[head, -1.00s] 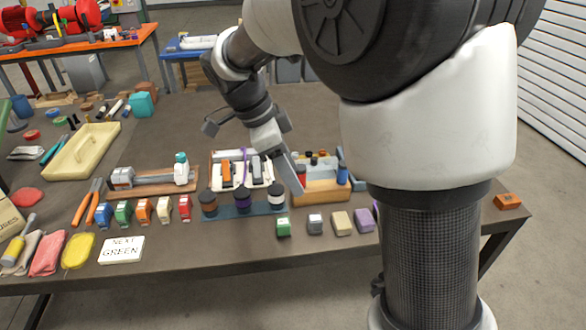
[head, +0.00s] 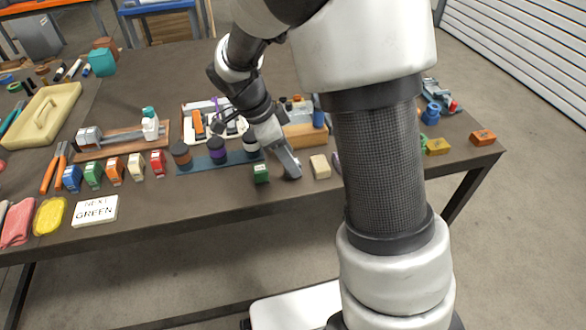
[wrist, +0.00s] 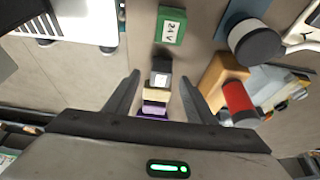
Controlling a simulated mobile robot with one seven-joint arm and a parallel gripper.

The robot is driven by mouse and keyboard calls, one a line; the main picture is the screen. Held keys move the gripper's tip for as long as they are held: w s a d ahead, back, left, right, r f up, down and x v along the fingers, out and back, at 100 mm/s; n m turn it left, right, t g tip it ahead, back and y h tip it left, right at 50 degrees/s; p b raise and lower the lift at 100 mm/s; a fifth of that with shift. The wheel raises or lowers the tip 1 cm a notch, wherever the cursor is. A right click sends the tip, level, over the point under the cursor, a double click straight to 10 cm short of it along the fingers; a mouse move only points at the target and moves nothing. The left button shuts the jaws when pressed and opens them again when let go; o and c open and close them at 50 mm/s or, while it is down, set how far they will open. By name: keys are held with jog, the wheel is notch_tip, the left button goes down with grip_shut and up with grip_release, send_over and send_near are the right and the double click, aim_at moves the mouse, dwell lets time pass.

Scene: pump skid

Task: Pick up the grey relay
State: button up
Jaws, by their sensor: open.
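The grey relay (wrist: 161,73) is a small dark-grey block with a pale label. In the wrist view it stands between the fingertips of my gripper (wrist: 160,82), with a gap on each side. My gripper is open and empty.
A blue strip with several dark-lidded jars (head: 218,150) lies behind and left of the relays. A wooden box (head: 303,135) stands behind my gripper. A white lettered card (head: 96,210) lies at the front left. The table's front edge is close, with floor beyond.

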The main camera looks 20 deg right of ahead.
jog(key=x, duration=0.3)
jog(key=shift+f, duration=0.2)
jog(key=c, duration=1)
jog(key=shift+r, duration=0.1)
